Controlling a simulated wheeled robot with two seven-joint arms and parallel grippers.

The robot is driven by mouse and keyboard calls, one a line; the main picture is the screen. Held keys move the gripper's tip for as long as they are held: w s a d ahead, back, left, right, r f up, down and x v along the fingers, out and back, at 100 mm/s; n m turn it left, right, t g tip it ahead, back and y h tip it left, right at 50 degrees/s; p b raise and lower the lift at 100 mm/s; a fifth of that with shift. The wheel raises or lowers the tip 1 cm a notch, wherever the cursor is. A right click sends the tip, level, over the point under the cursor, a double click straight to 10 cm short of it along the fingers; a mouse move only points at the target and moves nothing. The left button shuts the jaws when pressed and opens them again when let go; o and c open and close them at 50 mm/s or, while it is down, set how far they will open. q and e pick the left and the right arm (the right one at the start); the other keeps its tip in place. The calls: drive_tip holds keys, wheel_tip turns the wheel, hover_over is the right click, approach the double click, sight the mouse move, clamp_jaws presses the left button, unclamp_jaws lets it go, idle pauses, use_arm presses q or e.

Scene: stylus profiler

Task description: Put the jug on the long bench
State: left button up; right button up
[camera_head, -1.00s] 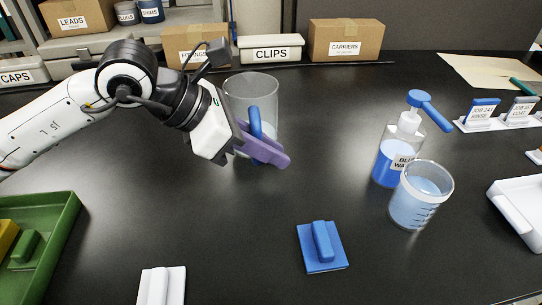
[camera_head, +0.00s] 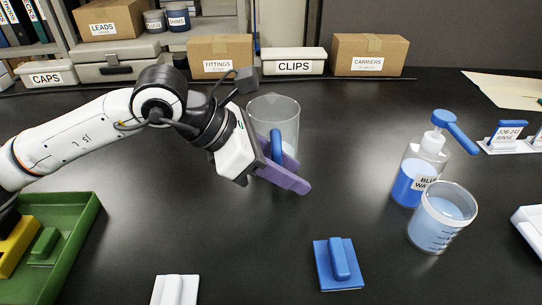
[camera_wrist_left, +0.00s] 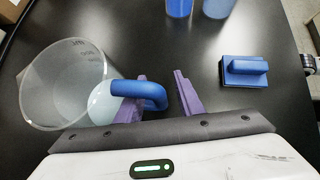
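The jug (camera_head: 274,112) is a clear beaker-like vessel with a blue handle (camera_head: 276,146), standing upright on the dark bench top (camera_head: 350,130). My left gripper (camera_head: 285,176), with purple fingers, is at the jug's handle. In the left wrist view the jug (camera_wrist_left: 62,85) is at the left, and its handle lies between the fingers of my left gripper (camera_wrist_left: 160,98). The fingers are spread, with a gap showing beside the handle. My right gripper is not in view.
A blue-liquid wash bottle (camera_head: 412,175) and a clear beaker (camera_head: 440,218) stand to the right. A blue block with a grip (camera_head: 338,265) lies in front, and a green tray (camera_head: 80,235) is at left. Boxes and bins, including CLIPS (camera_head: 293,62), line the back.

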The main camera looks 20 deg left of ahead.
use_arm(q)
drive_tip(key=v, duration=1.2)
drive_tip(key=shift+b, duration=0.35)
